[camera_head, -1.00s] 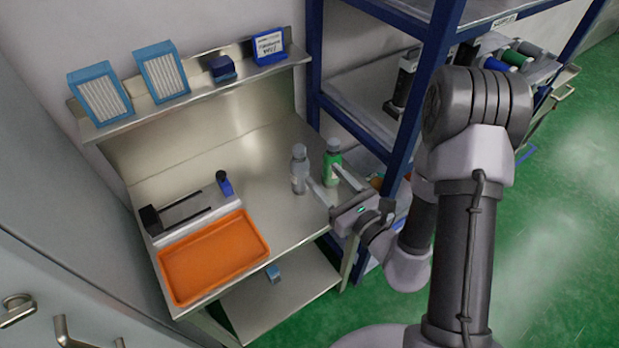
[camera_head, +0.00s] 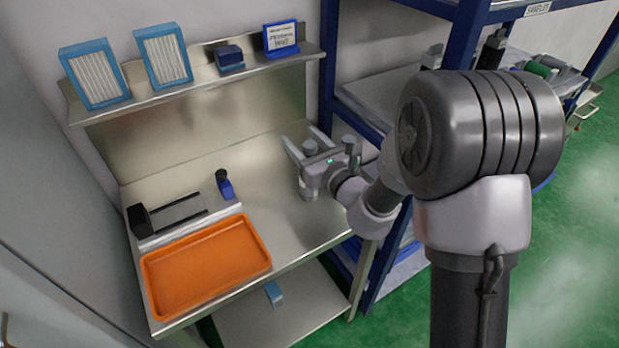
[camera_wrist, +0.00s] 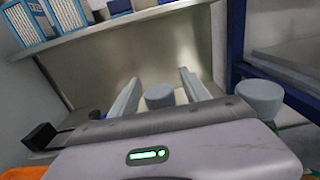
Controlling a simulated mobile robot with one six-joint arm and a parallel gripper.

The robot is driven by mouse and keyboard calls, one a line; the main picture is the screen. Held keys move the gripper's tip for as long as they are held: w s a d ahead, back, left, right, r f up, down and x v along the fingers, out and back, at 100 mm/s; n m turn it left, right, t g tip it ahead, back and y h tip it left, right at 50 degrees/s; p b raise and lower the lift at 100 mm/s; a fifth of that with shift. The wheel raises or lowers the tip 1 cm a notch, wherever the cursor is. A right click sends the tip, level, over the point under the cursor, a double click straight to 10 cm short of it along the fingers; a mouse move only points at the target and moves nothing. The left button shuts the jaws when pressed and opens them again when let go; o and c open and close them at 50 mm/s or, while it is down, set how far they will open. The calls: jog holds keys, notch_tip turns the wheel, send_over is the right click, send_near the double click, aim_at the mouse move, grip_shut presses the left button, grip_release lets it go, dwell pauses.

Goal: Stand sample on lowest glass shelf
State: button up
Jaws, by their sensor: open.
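My gripper (camera_head: 305,142) is open, with one finger on each side of this cap. The wrist view shows the cap (camera_wrist: 159,96) between the two open fingers (camera_wrist: 158,88), with gaps on both sides. I cannot tell which bottle is the sample. No shelf is clearly glass.
An orange tray (camera_head: 205,268) and a slotted fixture (camera_head: 180,215) with a blue-based part (camera_head: 224,184) occupy the bench's left. The upper ledge (camera_head: 200,90) holds filters, a blue block and a sign. A blue-framed rack (camera_head: 329,60) stands close on the right.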

grip_shut()
dwell(1.4)
